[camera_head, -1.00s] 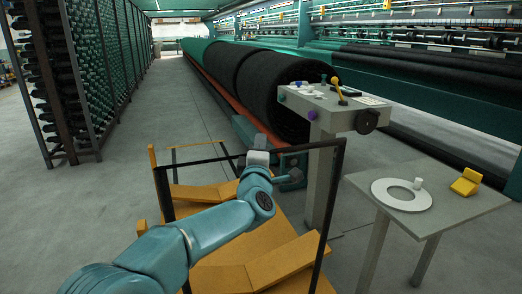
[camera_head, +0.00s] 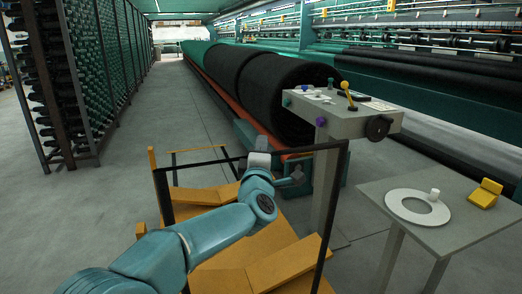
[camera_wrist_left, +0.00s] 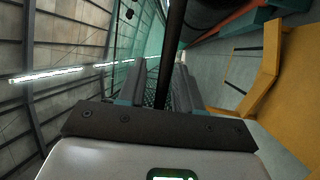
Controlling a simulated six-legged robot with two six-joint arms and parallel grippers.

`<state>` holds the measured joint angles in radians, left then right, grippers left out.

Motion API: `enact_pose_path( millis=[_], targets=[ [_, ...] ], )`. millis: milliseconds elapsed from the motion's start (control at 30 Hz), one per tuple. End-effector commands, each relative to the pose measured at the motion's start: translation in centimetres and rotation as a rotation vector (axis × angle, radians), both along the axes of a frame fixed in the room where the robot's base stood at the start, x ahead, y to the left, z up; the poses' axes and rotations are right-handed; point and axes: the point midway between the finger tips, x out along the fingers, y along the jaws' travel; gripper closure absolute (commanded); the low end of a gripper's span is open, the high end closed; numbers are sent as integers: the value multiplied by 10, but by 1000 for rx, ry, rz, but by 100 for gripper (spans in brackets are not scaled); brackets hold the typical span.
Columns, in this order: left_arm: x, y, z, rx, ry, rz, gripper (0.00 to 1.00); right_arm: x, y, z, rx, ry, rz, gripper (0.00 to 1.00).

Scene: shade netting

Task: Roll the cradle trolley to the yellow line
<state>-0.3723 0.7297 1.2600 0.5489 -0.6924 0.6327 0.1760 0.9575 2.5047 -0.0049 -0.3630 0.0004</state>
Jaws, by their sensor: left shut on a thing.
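The cradle trolley (camera_head: 290,263) stands in front of me in the head view, with an orange deck, angled orange blocks and a black upright frame. No roll lies on the part of its cradle that shows. My left gripper (camera_head: 261,148) is at the black top bar of the frame. In the left wrist view the dark bar (camera_wrist_left: 175,45) runs between the grey fingers, which are shut on it. My left arm hides part of the deck. My right gripper is not in view. I see no yellow line in these frames.
A grey stand (camera_head: 345,122) with small parts is close to the trolley's right. A table (camera_head: 440,238) with a white ring (camera_head: 418,207) and a yellow block (camera_head: 486,193) is at the right. Black rolls (camera_head: 270,90) lie beyond. Open floor (camera_head: 150,120) extends ahead on the left.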

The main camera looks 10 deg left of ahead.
Motion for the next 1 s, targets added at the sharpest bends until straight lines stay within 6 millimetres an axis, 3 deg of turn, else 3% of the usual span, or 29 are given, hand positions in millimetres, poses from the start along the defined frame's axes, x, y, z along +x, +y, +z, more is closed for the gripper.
enact_pose_path(
  millis=[200, 233, 300, 667, 767, 1000],
  targets=[
    [1, 1, -5, -2, 9, 3, 100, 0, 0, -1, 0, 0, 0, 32],
    [1, 1, -5, -2, 9, 3, 59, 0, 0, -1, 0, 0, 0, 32],
    [1, 1, -5, -1, 9, 3, 45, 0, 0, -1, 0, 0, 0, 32],
    [-3, 1, -3, 0, 4, -1, 45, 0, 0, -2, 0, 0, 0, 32],
    [-14, 0, -5, 1, 4, -1, 45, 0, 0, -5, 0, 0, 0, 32],
    [-65, -2, -14, 1, 4, -2, 45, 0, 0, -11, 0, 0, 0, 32]
  ],
)
